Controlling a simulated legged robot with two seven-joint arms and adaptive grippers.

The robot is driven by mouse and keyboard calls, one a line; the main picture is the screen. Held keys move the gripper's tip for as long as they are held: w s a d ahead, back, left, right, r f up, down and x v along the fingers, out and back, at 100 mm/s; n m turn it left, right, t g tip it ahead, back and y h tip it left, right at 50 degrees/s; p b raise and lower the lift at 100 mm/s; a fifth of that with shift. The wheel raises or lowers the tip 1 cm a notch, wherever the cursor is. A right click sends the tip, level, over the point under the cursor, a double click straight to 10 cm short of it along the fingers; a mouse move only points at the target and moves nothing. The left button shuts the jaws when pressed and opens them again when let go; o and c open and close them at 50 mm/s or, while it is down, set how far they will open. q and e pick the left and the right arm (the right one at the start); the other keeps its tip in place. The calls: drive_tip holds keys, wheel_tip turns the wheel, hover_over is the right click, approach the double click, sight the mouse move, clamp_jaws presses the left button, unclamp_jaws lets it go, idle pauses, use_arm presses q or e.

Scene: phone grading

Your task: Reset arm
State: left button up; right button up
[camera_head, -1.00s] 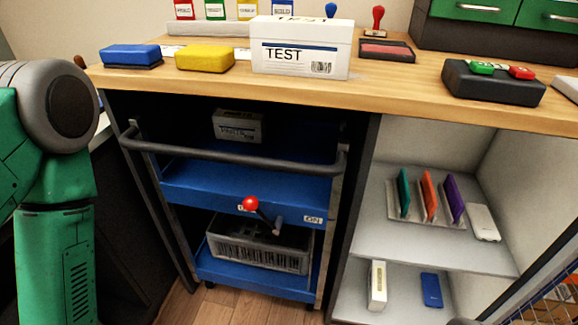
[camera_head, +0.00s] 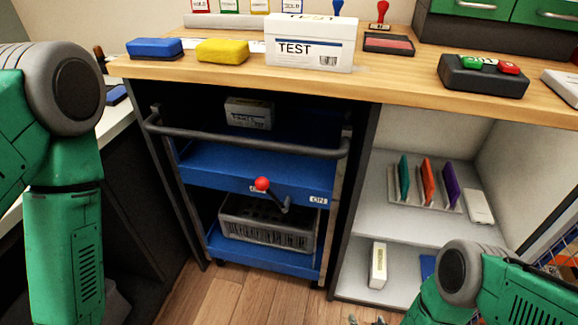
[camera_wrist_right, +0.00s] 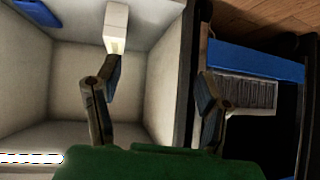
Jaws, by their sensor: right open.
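My right arm comes in at the lower right of the head view. Its gripper (camera_head: 366,321) barely shows at the bottom edge, in front of the shelf unit. In the right wrist view the right gripper (camera_wrist_right: 160,85) has its two fingers wide apart with nothing between them. A white box (camera_wrist_right: 115,27) shows past one fingertip in that view, on the pale shelf. My left arm hangs down the left side of the head view. Its gripper is out of the frame.
A blue cart (camera_head: 235,172) with a red-knobbed lever (camera_head: 262,184) and a grey crate (camera_head: 265,232) stands under the wooden counter (camera_head: 390,80). The shelf unit (camera_head: 400,232) holds several phones and a white box (camera_head: 378,265). The TEST box (camera_head: 310,48) stands on the counter.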

drive_tip(key=s+d+r+g+p, duration=0.1)
drive_tip(key=s+r+g+p, duration=0.1)
drive_tip(key=s+r, duration=0.4)
drive_tip(key=s+d+r+n+g+p, duration=0.1)
drive_tip(key=s+r, duration=0.6)
drive_tip(key=r, duration=0.8)
drive_tip(key=s+d+r+n+g+p, duration=0.1)
drive_tip(key=s+d+r+g+p, duration=0.2)
drive_tip(key=r, duration=0.8)
drive_tip(key=s+g+p, duration=0.2)
drive_tip(key=s+g, duration=0.1)
drive_tip(key=shift+s+d, duration=0.15)
drive_tip(key=shift+d, duration=0.1)
